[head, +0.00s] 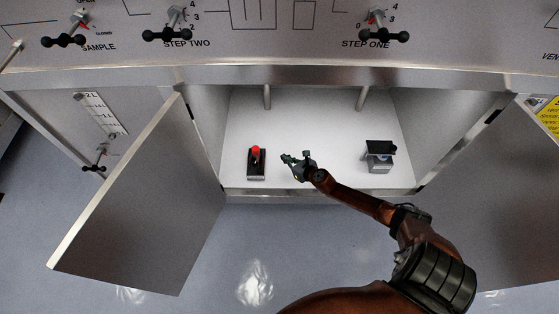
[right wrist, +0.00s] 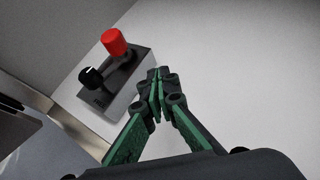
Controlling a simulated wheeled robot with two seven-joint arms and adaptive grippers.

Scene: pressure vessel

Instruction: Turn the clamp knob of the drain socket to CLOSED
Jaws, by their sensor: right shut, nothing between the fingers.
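The drain socket appears to be the dark block (head: 256,172) with a red part (head: 256,151) on top, on the white cabinet floor. In the right wrist view the block (right wrist: 125,72) carries a red cylinder (right wrist: 115,42) and, in front of it, a black knob (right wrist: 91,78) with a white mark. My left gripper is not in view.
The cabinet is open, with a door (head: 150,210) swung out at left and another (head: 490,200) at right. A second device (head: 379,163) stands on the floor at right. Two pipes (head: 267,97) come down at the back. Valves labelled STEP ONE (head: 376,33) and STEP TWO (head: 172,33) sit above.

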